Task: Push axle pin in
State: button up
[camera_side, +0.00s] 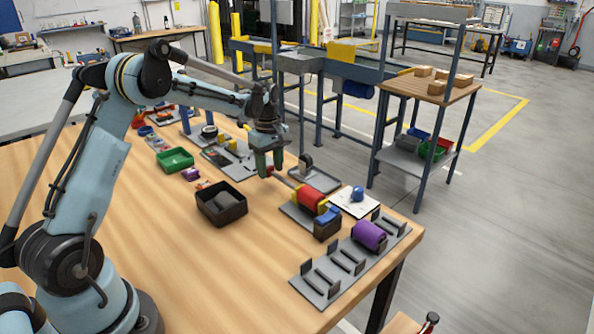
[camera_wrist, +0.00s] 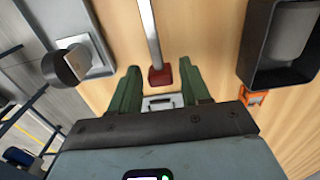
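My gripper (camera_side: 268,170) points down above the table, to the left of the plate with the upright grey part. In the wrist view its two green fingers (camera_wrist: 160,80) stand apart. A small red block (camera_wrist: 160,76) with a long pale bar shows between them, with a narrow gap on each side. It is probably the axle pin.
A black bin (camera_side: 239,212) holding a grey part stands left of my gripper. A grey plate (camera_side: 322,187) with an upright part is at right. A purple roller (camera_side: 369,235) rests on a slotted rack near the table's right edge. A green tray (camera_side: 175,160) is farther left.

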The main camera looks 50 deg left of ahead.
aim_at(293, 185)
grip_shut()
jog(key=d, duration=0.9)
jog(key=shift+d, duration=0.1)
jog(key=shift+c, duration=0.2)
grip_release()
jog(key=shift+o, duration=1.4)
jog(key=shift+r, duration=0.1)
notch_tip(293, 185, up, 12)
